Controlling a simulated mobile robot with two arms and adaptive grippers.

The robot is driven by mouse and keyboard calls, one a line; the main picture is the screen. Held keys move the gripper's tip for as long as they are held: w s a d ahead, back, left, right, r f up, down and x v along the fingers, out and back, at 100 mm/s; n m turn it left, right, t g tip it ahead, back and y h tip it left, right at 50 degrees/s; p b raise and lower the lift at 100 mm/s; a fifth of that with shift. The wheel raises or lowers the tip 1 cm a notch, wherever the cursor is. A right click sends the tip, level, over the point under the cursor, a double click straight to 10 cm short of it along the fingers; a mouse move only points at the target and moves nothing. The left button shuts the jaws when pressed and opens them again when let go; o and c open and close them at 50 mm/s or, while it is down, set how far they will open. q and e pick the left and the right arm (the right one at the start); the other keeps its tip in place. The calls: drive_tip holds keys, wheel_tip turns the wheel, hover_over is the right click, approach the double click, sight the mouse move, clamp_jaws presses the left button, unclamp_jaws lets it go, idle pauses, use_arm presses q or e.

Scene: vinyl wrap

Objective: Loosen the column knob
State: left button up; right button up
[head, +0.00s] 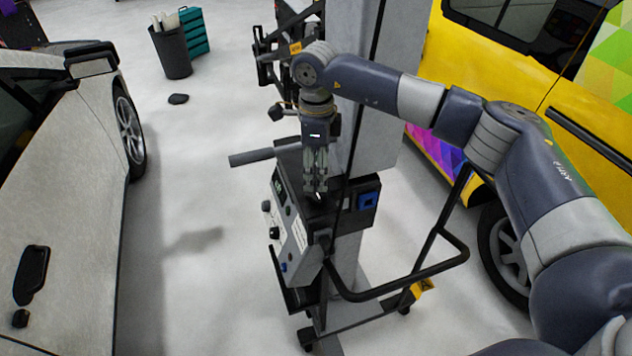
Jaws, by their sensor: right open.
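A wheeled stand with a tall grey column (376,130) stands in the middle of the head view. A dark round knob (276,112) sticks out to the left beside the column, above the control box; I cannot tell for certain that it is the column knob. My right gripper (315,190) points down in front of the column, over the top of the control box (290,225). It is open, holds nothing I can see, and is apart from the dark knob, lower and to its right. My right arm covers part of the column. My left gripper is not in view.
A grey bar (252,157) juts left from the stand, and a black handle frame (455,250) reaches right. A silver car (85,220) stands left and a yellow vehicle (500,70) right. A dark bin (171,52) stands at the back.

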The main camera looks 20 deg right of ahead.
sight(316, 192)
wheel_tip(316, 192, down, 5)
drive_tip(key=shift+f+p, duration=0.15)
drive_tip(key=shift+p, duration=0.9)
drive_tip(key=shift+f, duration=0.55)
drive_tip(key=shift+c, duration=0.4)
drive_tip(key=c, duration=1)
